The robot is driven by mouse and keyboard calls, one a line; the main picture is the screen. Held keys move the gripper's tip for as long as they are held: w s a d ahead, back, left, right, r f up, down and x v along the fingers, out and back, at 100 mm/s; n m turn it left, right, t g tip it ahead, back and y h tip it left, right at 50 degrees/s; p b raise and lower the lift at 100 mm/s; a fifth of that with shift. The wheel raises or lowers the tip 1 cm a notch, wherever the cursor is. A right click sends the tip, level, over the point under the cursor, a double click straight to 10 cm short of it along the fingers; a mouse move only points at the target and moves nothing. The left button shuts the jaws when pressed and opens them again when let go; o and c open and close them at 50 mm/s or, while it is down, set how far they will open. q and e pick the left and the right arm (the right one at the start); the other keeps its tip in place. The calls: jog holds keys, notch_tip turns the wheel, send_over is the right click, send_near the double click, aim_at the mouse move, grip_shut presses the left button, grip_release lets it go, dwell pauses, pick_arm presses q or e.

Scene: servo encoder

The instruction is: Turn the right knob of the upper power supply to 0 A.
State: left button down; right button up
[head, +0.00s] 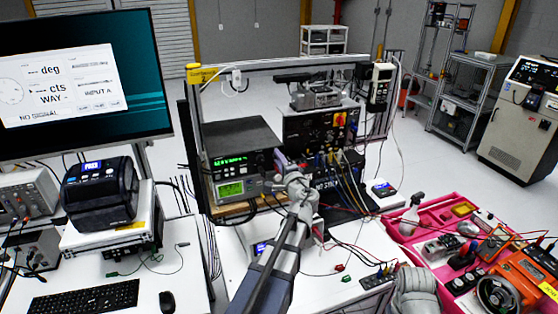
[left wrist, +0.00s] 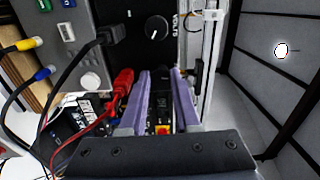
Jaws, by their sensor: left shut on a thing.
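The upper power supply (head: 240,143) is a dark box with a green lit display, on top of a grey unit with a green screen (head: 231,189). In the left wrist view its dark front shows sideways, with a black round knob marked VOLTS (left wrist: 157,28). My left gripper (head: 283,160) is at the right end of that front. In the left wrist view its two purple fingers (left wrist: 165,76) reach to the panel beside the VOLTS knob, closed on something. This looks like the right knob, but the fingers hide it, so its pointer cannot be read.
Red plugs (left wrist: 122,82) and a black plug (left wrist: 105,42) with cables are close beside my left fingers. A black panel with many leads (head: 318,130) stands to the right. A pink tray (head: 393,222) with tools lies at the right of the bench.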

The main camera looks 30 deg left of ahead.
pick_arm(q)
jog(key=shift+n, duration=0.8)
jog(key=c, duration=0.6)
grip_release()
